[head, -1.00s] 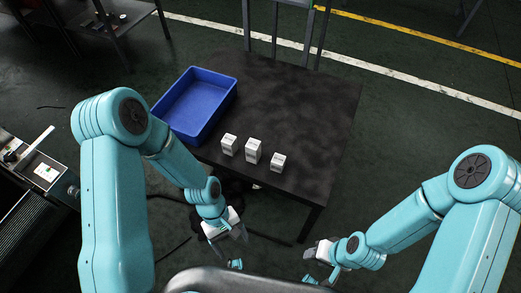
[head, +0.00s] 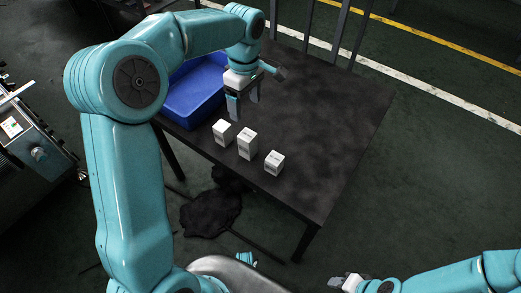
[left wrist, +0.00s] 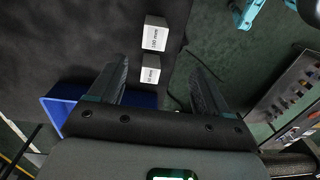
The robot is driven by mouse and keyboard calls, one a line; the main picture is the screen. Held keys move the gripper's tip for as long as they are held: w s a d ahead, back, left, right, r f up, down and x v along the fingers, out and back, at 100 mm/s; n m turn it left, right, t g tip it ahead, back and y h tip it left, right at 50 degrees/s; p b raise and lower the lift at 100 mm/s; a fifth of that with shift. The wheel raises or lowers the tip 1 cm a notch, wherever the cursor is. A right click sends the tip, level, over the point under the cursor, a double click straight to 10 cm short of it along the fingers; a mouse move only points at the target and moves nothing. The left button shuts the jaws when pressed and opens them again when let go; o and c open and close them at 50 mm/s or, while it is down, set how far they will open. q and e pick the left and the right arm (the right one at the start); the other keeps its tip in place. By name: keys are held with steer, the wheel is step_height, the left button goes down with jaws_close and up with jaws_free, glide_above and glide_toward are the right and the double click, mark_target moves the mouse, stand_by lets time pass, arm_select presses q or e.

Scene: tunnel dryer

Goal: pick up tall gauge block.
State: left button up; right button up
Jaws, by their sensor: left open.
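Three white blocks stand in a slanting row near the front edge of the dark table. The tall gauge block (head: 247,144) is in the middle, with a shorter block (head: 222,133) to its left and the shortest block (head: 274,163) to its right. My left gripper (head: 244,109) is open and empty, above the table just behind the left and middle blocks. The left wrist view shows two labelled blocks, the tall gauge block (left wrist: 155,35) and the left block (left wrist: 151,71), beyond and between the spread fingers. My right gripper (head: 344,283) is at the bottom edge, its jaws unclear.
A blue bin (head: 195,98) stands at the table's left side, partly hidden by my left arm. The dark table (head: 335,125) is clear to the right and behind the blocks. A dark cloth-like heap (head: 210,213) lies on the floor in front of the table.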

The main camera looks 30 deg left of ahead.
mark_target(247, 135)
arm_select(q)
steer(key=shift+t, duration=0.3)
steer(key=f+b, duration=0.1)
steer(key=f, duration=0.3)
steer(key=f+b, duration=0.2)
steer(key=f, duration=0.2)
steer(key=f+b, duration=0.1)
steer(key=f, duration=0.3)
steer(key=shift+a+b, duration=0.25)
steer(key=shift+b, duration=0.1)
step_height(247, 135, down, 5)
steer(key=shift+w+d+f+b, duration=0.1)
steer(key=shift+b, duration=0.7)
arm_select(e)
step_height(247, 135, down, 7)
arm_select(q)
jaws_close()
step_height(247, 135, up, 20)
steer(key=p, duration=0.6)
steer(key=s+d+f+m, duration=0.1)
steer(key=d+f+m, duration=0.3)
steer(key=d+m, duration=1)
step_height(247, 135, up, 7)
steer(key=s+a+m+p, duration=0.2)
steer(key=m+p, duration=0.1)
steer(key=p, duration=1.2)
steer(key=shift+a, duration=0.35)
arm_select(e)
step_height(247, 135, up, 21)
steer(key=shift+a, duration=0.15)
